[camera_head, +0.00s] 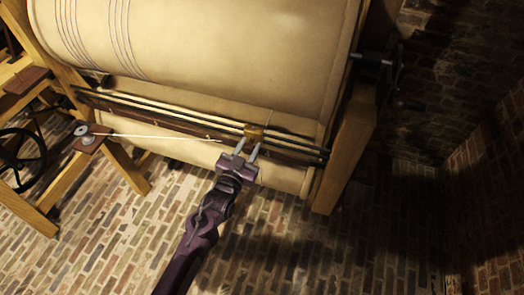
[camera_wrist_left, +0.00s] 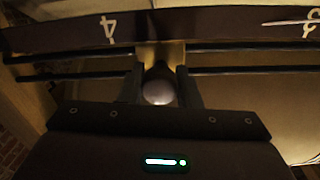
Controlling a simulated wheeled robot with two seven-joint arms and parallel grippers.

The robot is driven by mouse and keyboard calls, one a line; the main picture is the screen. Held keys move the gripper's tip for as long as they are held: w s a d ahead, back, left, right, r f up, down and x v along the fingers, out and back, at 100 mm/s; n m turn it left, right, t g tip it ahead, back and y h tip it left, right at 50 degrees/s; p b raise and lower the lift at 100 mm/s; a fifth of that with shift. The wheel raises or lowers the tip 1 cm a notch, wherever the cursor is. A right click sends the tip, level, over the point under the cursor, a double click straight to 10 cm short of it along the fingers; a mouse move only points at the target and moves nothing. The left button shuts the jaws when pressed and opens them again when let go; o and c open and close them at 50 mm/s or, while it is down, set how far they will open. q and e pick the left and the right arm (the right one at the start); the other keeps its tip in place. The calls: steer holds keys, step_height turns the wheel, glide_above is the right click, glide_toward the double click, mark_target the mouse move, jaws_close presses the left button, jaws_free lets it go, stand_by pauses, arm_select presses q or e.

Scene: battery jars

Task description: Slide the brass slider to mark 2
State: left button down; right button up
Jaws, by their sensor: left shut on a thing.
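The brass slider (camera_head: 254,131) sits on the dark rails (camera_head: 180,112) below the big cream drum, toward their right end. My left gripper (camera_head: 246,149) reaches up from below and is shut on it. In the left wrist view the slider's round knob (camera_wrist_left: 158,91) lies between my two fingers, and its brass body spans the two rods. The dark scale board (camera_wrist_left: 210,24) there shows a "4" just left of the slider and a "3" far to the right. Mark 2 is outside that view, and the marks are too small to read in the head view. My right gripper is not in view.
The cream drum (camera_head: 230,50) fills the space above the rails. A wooden post (camera_head: 347,150) and a dark crank (camera_head: 385,70) stand at the right. A pale cord runs from a small pulley (camera_head: 82,131) at the left toward the slider. Brick floor (camera_head: 110,240) lies below.

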mark_target(200, 136)
arm_select(q)
steer(key=w+a+b, duration=0.3)
steer(key=a, duration=0.8)
steer(key=w+a+b, duration=0.3)
steer(key=w+a, duration=0.1)
steer(key=a, duration=0.7)
steer(key=w+a+b, duration=0.3)
steer(key=a, duration=0.8)
steer(key=shift+w+a, duration=0.25)
steer(key=shift+w, duration=0.15)
steer(key=c, duration=1.1)
jaws_free()
steer(key=shift+o, duration=0.2)
steer(key=shift+s, duration=0.1)
steer(key=v, duration=0.7)
steer(key=shift+s, duration=0.3)
steer(key=shift+a, duration=0.1)
